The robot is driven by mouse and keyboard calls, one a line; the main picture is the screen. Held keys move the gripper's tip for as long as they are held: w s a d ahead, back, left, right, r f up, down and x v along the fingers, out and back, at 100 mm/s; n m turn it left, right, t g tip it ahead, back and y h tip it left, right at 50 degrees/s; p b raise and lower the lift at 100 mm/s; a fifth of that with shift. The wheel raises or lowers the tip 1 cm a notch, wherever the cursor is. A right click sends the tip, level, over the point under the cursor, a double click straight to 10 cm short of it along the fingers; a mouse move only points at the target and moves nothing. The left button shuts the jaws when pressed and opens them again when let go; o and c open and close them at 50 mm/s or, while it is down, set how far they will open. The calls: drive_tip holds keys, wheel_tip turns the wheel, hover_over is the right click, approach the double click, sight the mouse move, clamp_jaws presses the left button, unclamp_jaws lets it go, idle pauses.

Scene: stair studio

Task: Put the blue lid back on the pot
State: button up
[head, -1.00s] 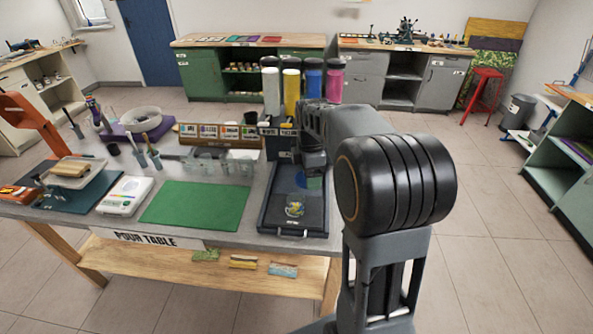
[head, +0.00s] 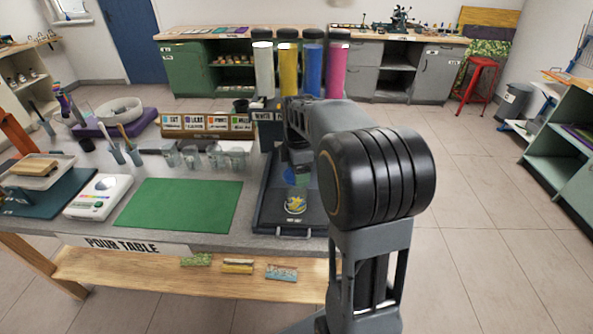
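A dark tray (head: 283,219) lies at the right end of the pour table. A small round clear container with yellow contents (head: 295,205) stands in its front part; it may be the pot, but I cannot tell for certain. A blue patch (head: 289,176), perhaps the blue lid, shows just behind it, beside a small green patch (head: 302,181). My gripper (head: 297,166) points down over the tray, directly above the blue patch. Its fingers are too small and dark to tell whether they are open, or whether they touch or hold the blue thing.
A green mat (head: 180,203) lies left of the tray, with a white scale (head: 97,197) farther left. Clear cups (head: 215,156) and a labelled rack (head: 205,124) stand behind the mat. Tall coloured tubes (head: 312,70) rise behind the tray. Open floor lies to the right.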

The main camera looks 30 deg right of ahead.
drive_tip(key=shift+f+b, duration=2.25)
drive_tip(key=shift+f, duration=0.7)
drive_tip(key=shift+d+p, duration=0.15)
drive_tip(key=shift+p, duration=0.2)
drive_tip(key=shift+f, duration=0.2)
idle(0.7)
drive_tip(key=o, duration=0.9)
drive_tip(key=shift+c, duration=0.2)
drive_tip(key=shift+r, duration=0.1)
drive_tip(key=shift+r+p, duration=3.15)
drive_tip(key=shift+r, duration=0.3)
